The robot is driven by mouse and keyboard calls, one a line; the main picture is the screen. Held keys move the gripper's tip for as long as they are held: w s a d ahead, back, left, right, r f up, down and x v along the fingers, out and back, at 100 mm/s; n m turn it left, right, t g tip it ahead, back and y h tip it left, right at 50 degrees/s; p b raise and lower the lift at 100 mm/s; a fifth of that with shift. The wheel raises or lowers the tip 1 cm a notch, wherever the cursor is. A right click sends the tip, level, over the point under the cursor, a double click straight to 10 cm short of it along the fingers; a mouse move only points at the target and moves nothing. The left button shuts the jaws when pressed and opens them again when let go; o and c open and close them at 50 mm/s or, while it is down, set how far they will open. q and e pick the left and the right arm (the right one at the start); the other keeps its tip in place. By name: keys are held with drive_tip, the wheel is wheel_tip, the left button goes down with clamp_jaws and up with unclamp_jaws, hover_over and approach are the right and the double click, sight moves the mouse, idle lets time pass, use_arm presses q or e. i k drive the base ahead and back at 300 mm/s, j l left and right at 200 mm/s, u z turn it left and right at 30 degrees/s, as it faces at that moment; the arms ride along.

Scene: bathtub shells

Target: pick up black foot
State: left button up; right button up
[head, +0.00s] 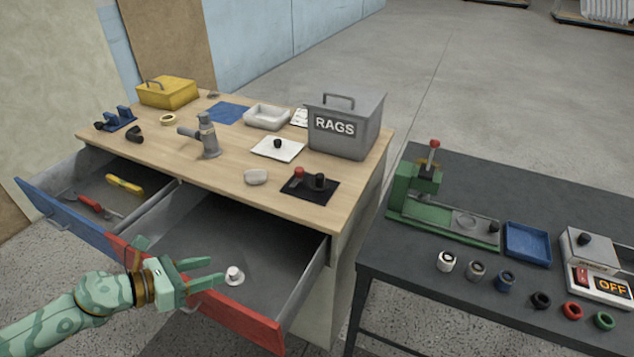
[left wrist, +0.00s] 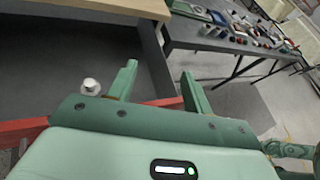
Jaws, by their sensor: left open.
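Several small parts stand along the front of the dark right-hand table. Among them is a low black ring-like piece (head: 540,300), which may be the black foot; I cannot tell for sure. Another small black piece (head: 277,143) stands on a white sheet on the wooden bench, and a black one (head: 319,181) stands on a black mat. My left gripper (head: 222,272) is open and empty over the front of the open red-fronted drawer, far from the dark table. It also shows in the left wrist view (left wrist: 158,78).
A small white flanged piece (head: 234,275) lies in the red drawer (head: 250,322), close to my left fingertips. A blue-fronted drawer (head: 55,210) is also open. The dark table (head: 400,262) holds a green press (head: 410,190), a blue tray (head: 527,243) and a red ring (head: 571,311).

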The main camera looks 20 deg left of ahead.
sight(319, 184)
drive_tip(key=i, duration=1)
